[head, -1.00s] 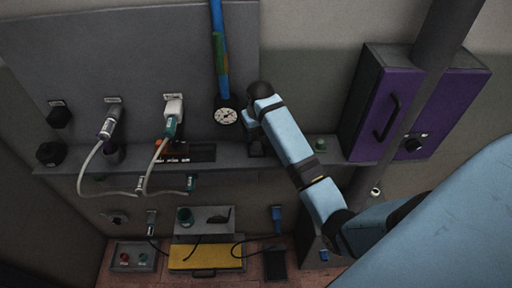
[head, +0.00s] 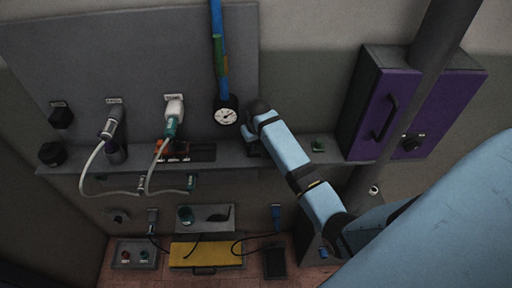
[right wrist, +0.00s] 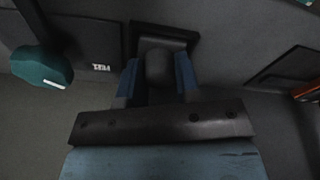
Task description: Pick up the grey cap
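A dark grey rounded cap (right wrist: 159,68) shows between my right fingers in the right wrist view, in front of a dark square plate. My right gripper (right wrist: 158,80) has one blue finger on each side of it. I cannot tell whether the fingers touch the cap or stand a little apart. In the head view my right gripper (head: 252,148) is at the shelf, just below the round gauge, and the arm hides most of the cap there. My left gripper is not in view.
A teal knob (right wrist: 42,70) is beside the gripper; one stands on the shelf (head: 319,145). A gauge (head: 227,116) hangs above. Left are hoses (head: 90,168), plugs and dark knobs (head: 51,154). A purple cabinet (head: 385,105) is right. A yellow panel (head: 205,254) lies below.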

